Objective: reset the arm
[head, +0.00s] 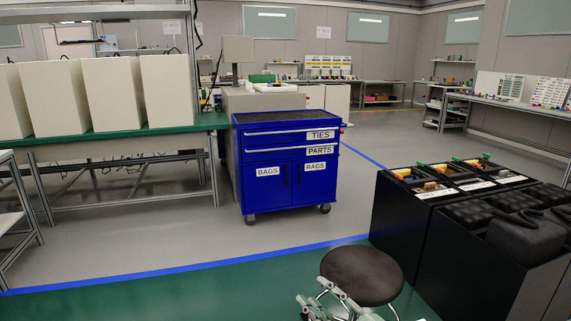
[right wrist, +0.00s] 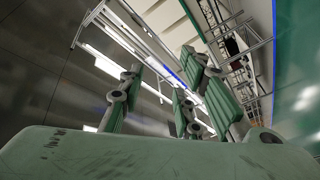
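My right gripper (head: 325,302) shows at the bottom edge of the head view, in front of a round dark stool seat. Its pale green fingers also show in the right wrist view (right wrist: 172,92). They are spread apart with nothing between them, so the gripper is open and empty. The lower part of the gripper is cut off by the frame in the head view. My left gripper is not in either view.
The stool (head: 361,274) is close beside the right gripper. Black bins (head: 405,226) stand at the right. A blue cabinet (head: 287,165) with shut drawers and doors stands mid-scene. A green-topped workbench (head: 120,137) is at the left. The floor before the cabinet is clear.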

